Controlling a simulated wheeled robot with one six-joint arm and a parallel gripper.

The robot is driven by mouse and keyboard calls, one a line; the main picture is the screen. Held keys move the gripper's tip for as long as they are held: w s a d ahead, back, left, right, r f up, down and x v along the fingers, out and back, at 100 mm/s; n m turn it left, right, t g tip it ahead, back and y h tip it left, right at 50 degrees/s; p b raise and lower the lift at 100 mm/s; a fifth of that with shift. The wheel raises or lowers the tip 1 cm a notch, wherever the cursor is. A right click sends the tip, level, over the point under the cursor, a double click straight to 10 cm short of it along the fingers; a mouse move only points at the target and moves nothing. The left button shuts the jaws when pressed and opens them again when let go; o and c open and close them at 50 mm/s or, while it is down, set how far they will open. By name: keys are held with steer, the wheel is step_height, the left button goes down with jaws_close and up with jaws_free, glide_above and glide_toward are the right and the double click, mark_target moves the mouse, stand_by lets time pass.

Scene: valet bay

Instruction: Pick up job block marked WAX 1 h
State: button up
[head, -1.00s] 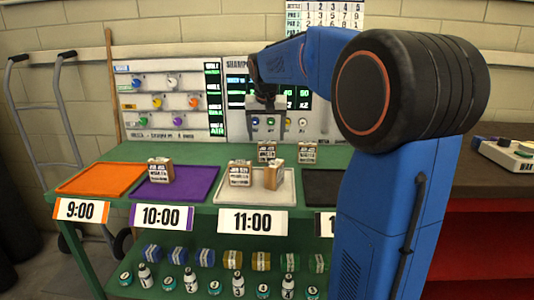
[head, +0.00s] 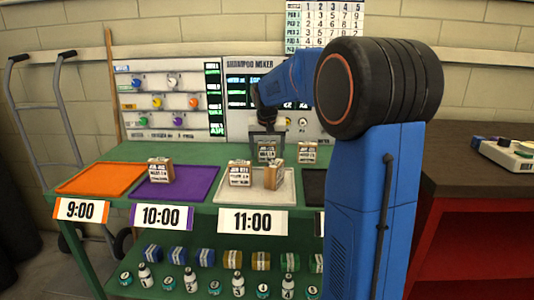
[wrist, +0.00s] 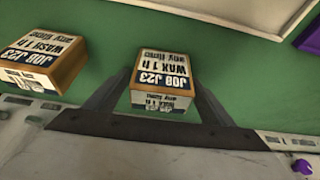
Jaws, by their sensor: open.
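The job block marked WAX 1 h, J23 (wrist: 163,72), is a wooden block with a white and dark blue label. It lies on the green bench between the two fingers of my gripper (wrist: 160,88) in the wrist view. The fingers are open, one on each side; I cannot tell whether they touch it. In the head view my gripper (head: 266,146) is over this block (head: 267,153) at the back of the bench, partly covering it. A similar block marked WASH 1 h, J23 (wrist: 42,66), stands beside it, and also shows in the head view (head: 307,152).
An orange tray (head: 85,180), a purple tray (head: 200,184) with one block, and a pale tray (head: 289,195) with two blocks line the bench front. A dark tray (head: 313,187) is partly hidden by my arm. The shampoo mixer panel (head: 235,107) stands close behind.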

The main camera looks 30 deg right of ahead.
steer(key=shift+c, duration=0.7)
steer(key=c, duration=1.1)
